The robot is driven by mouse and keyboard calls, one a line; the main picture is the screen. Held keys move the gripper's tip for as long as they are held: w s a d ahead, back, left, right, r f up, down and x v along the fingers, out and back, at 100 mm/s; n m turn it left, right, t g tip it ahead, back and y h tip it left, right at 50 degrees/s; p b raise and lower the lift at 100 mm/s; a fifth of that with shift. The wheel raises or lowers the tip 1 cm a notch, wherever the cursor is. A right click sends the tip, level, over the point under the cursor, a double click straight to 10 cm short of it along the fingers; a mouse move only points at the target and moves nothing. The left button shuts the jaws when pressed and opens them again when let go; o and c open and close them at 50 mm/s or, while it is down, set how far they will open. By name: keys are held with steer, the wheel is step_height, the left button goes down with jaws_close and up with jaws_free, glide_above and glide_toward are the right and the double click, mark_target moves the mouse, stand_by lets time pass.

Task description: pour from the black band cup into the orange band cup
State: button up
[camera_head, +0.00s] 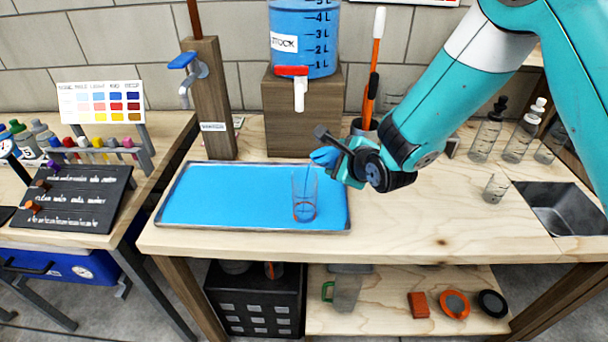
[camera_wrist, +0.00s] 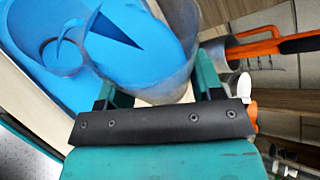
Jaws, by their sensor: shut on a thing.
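My gripper (camera_head: 340,160) is shut on a clear cup with blue liquid, the black band cup (camera_head: 324,157), above the right part of the tray. The held cup is tilted with its mouth to the left; I cannot make out its band. In the wrist view the held cup (camera_wrist: 150,70) fills the space between the fingers. The clear orange band cup (camera_head: 305,198) stands upright on the tray, below and slightly left of the held cup.
The blue tray (camera_head: 230,222) lies on the wooden bench. A stock tank with a tap (camera_head: 300,85) stands on a wooden block behind it. An orange-handled brush (camera_head: 372,85) stands behind my gripper. A small glass (camera_head: 495,188) and a sink (camera_head: 565,208) are at the right.

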steer(key=shift+r+n+h+p, duration=0.3)
steer(key=shift+r+n+p, duration=0.1)
steer(key=shift+r+n, duration=0.1)
stand_by(1.3)
steer(key=shift+f+n+t+h+b, duration=0.3)
steer(key=shift+n+t+h+b, duration=0.15)
steer(key=shift+b, duration=1.1)
stand_by(1.0)
steer(key=shift+r, duration=0.1)
stand_by(0.3)
